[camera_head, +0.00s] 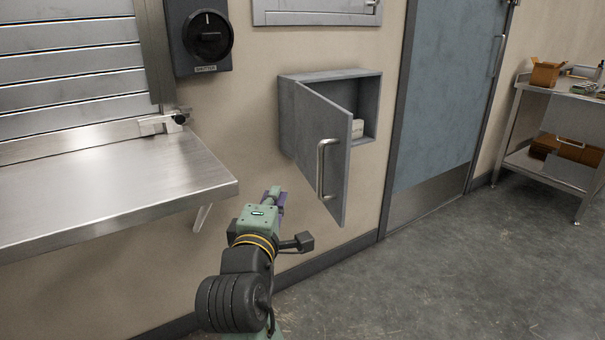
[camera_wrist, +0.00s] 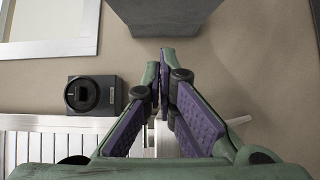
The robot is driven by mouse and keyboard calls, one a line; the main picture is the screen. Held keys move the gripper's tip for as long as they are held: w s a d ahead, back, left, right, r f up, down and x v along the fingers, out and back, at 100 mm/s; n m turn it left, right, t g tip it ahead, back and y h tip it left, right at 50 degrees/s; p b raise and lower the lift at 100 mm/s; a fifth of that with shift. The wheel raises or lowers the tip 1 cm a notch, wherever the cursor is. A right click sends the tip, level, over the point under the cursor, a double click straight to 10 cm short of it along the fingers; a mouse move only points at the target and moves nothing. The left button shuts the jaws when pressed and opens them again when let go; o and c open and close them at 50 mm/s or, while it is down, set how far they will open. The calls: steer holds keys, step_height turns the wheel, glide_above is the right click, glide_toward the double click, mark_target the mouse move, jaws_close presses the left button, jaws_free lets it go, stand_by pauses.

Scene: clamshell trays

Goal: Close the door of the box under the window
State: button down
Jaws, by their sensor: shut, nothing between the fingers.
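The grey metal box (camera_head: 287,118) is fixed to the wall below a pale framed panel. Its door (camera_head: 320,135) is hinged at the left and stands wide open, swung out from the wall. A bar handle (camera_head: 321,168) is on the door's outer face near its free edge. A small pale item (camera_head: 357,128) sits inside the box. My gripper (camera_head: 275,195) is below and left of the door, apart from it. In the wrist view my gripper (camera_wrist: 165,55) is shut and empty, with a grey surface of the box or door (camera_wrist: 165,16) beyond its fingertips.
A steel counter (camera_head: 110,185) under a slatted shutter (camera_head: 70,70) juts out at the left. A dark rotary switch (camera_head: 208,38) is on the wall, also in the wrist view (camera_wrist: 92,95). A blue-grey door (camera_head: 440,95) and a steel table (camera_head: 560,170) stand right. The floor right is clear.

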steer(key=w+d+p, duration=0.4)
steer(key=w+d, duration=0.1)
steer(key=w, duration=0.5)
steer(key=shift+w, duration=0.25)
steer(key=shift+d+f, duration=0.1)
